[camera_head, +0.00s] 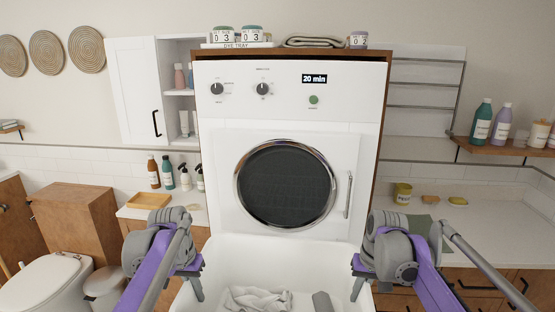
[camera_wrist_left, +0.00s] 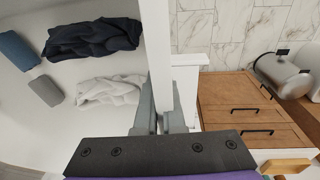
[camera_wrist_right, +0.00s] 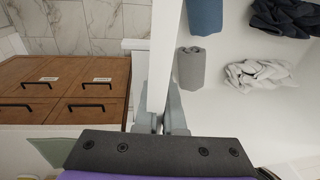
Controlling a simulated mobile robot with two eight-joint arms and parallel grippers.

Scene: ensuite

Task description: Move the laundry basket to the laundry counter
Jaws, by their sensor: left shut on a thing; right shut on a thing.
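The white laundry basket (camera_head: 262,252) is low in front of the washing machine in the head view. It holds a crumpled white cloth (camera_head: 255,300), a grey rolled cloth (camera_wrist_right: 191,68), a blue cloth (camera_wrist_right: 205,16) and a dark cloth (camera_wrist_left: 92,38). My left gripper (camera_head: 195,288) is shut on the basket's left wall; its fingers (camera_wrist_left: 165,115) straddle the rim in the left wrist view. My right gripper (camera_head: 357,287) is shut on the right wall; its fingers (camera_wrist_right: 161,115) straddle that rim in the right wrist view. The light counter (camera_head: 480,228) is at the right, beyond my right arm.
The washing machine (camera_head: 290,100) stands straight ahead behind the basket. A small counter (camera_head: 140,212) with bottles is left of it. A toilet (camera_head: 45,275) and bin (camera_head: 103,284) are at the far left. A shelf (camera_head: 505,145) with bottles hangs at the right.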

